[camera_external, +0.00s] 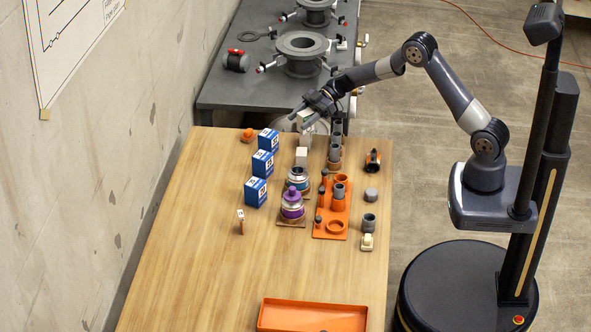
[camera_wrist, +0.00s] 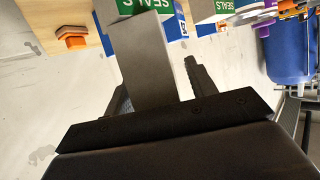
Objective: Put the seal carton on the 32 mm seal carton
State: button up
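My gripper (camera_external: 314,106) is raised over the far end of the wooden table. Its fingers (camera_wrist: 160,90) are closed on both sides of a seal carton (camera_wrist: 138,60), with a plain grey side and a green "SEALS" label. The held carton shows small and pale green in the external view (camera_external: 305,117). Two pale cartons, one farther back (camera_external: 306,139) and one nearer (camera_external: 301,156), stand below it in the external view. Another green "SEALS" label (camera_wrist: 235,5) shows at the top of the wrist view. I cannot read any size marking, so I cannot tell which is the 32 mm carton.
Several blue boxes (camera_external: 262,163) stand in a row to the left. Purple-and-silver jars (camera_external: 292,205) and an orange rack with grey pipe pieces (camera_external: 333,225) stand nearer. An orange tray (camera_external: 312,315) is at the near edge. The table's near left is clear.

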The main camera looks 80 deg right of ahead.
aim_at(302, 114)
jog(key=shift+r, duration=0.15)
jog(key=shift+s+d+r, duration=0.15)
jog(key=shift+d, duration=0.05)
jog(key=v, duration=1.1)
jog(key=shift+s, duration=0.2)
jog(key=shift+d+r, duration=0.1)
jog(key=x, duration=1.2)
jog(key=shift+w+f, duration=0.1)
jog(key=shift+f, duration=0.1)
notch_tip(302, 114, up, 3)
jog(key=shift+f, duration=0.2)
jog(key=shift+r, duration=0.55)
